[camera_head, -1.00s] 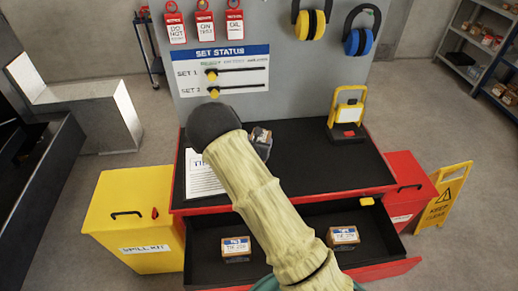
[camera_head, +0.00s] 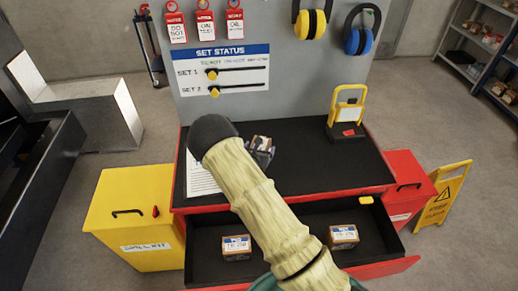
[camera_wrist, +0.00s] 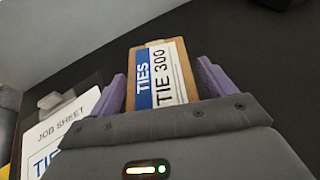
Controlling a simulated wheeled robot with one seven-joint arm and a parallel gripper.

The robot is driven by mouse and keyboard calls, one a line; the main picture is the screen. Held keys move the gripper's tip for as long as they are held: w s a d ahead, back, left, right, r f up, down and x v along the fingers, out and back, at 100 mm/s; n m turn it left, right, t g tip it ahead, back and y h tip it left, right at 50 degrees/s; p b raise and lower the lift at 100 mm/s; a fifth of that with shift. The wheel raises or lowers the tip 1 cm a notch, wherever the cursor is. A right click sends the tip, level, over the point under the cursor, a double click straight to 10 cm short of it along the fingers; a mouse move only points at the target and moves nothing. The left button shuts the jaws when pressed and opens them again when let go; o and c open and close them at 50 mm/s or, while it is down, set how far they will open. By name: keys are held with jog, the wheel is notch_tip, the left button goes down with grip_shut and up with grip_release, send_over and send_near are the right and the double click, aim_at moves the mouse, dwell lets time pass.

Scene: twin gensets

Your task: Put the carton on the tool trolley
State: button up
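The carton (camera_wrist: 160,75) is a brown box with a blue and white label reading TIES, TIE 300. In the wrist view it sits between the purple fingers of my gripper (camera_wrist: 163,72), which look shut on its sides, though a thin dark strip shows at its right. In the head view the carton (camera_head: 262,142) is over the black top of the red tool trolley (camera_head: 310,150). My gripper (camera_head: 262,157) is partly behind my arm. I cannot tell whether the carton's underside touches the top.
A job sheet (camera_head: 200,178) lies on the trolley top at left; a yellow stand (camera_head: 345,112) is at back right. Two cartons (camera_head: 236,247) (camera_head: 343,236) are in the open drawer. A yellow spill kit (camera_head: 130,205) stands left. The top's middle right is clear.

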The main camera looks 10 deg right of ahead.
jog(key=shift+r, duration=0.1)
jog(key=shift+r, duration=0.1)
jog(key=b+v, duration=0.2)
jog(key=v, duration=1)
dwell(0.4)
